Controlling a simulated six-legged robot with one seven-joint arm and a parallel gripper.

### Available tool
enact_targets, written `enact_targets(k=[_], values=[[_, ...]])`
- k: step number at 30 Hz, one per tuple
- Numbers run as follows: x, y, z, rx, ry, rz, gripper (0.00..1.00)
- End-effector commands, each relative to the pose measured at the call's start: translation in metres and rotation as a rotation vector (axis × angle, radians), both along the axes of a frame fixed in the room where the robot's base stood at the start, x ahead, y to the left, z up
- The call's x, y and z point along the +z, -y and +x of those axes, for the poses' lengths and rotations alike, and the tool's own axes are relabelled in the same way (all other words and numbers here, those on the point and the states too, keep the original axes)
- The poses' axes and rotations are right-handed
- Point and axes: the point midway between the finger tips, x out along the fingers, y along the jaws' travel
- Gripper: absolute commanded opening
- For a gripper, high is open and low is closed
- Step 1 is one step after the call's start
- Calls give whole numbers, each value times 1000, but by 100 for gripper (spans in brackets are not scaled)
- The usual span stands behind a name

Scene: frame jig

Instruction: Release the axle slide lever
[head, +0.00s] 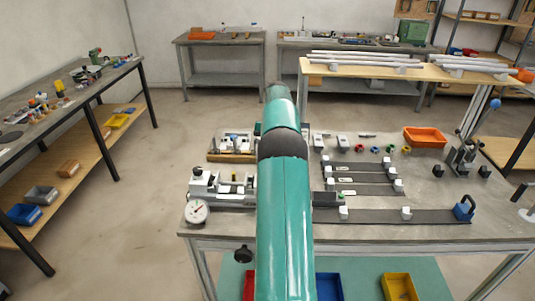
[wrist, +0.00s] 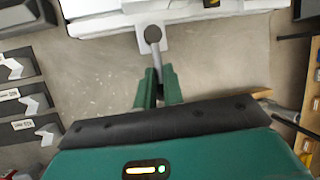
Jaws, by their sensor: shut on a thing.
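The axle slide lever (wrist: 153,34) shows in the wrist view as a dark grey round knob on a thin stem, in front of a white plate. Its stem runs down between the two green fingers of my gripper (wrist: 159,74). The fingers are close together and shut on the stem, below the knob. The white fixture (wrist: 100,22) it belongs to fills the top of the wrist view. In the head view my own teal arm covers the middle of the bench, and my gripper and the lever are hidden behind it.
The jig bench (head: 440,228) carries a dial gauge (head: 197,211), a white slide fixture (head: 235,186), dark rails with white blocks, a blue padlock-shaped part (head: 464,207) and an orange tray (head: 425,137). A dark knob (head: 243,253) juts below the bench's front edge. Open floor lies left.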

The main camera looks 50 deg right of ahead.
Motion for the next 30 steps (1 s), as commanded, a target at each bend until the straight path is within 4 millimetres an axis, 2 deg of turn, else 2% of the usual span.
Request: enact_targets(k=[10, 11, 14, 23, 26, 30], values=[[1, -1, 2, 6, 6, -3, 0], [1, -1, 2, 6, 6, -2, 14], [1, -1, 2, 6, 5, -3, 32], [2, 0, 1, 4, 3, -1, 32], [7, 0, 1, 4, 3, -1, 32], [25, 0, 1, 4, 5, -3, 32]])
